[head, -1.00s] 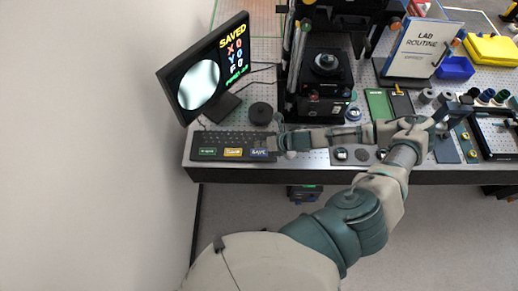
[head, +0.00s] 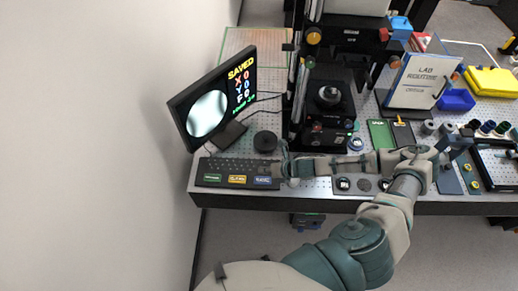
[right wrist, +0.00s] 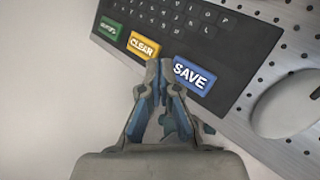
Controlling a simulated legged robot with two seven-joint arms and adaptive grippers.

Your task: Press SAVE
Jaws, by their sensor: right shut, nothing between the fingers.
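The blue SAVE key (right wrist: 193,76) is at the front right of the black keyboard (head: 228,166), beside the yellow CLEAR key (right wrist: 144,45) and a green key (right wrist: 112,27). In the head view the SAVE key (head: 262,181) lies just left of my right gripper (head: 283,170). In the right wrist view my right gripper (right wrist: 164,66) is shut and empty, its tips at the keyboard's front edge between CLEAR and SAVE; I cannot tell whether they touch. The monitor (head: 212,98) shows a pale disc and the word SAVED. My left gripper is not in view.
A black round knob (head: 265,141) stands behind the keyboard. A tall dark instrument (head: 327,100) stands right of it. A LAB ROUTINE sign (head: 418,80), a blue bin (head: 456,100) and a yellow case (head: 490,80) are farther right. A white wall is at left.

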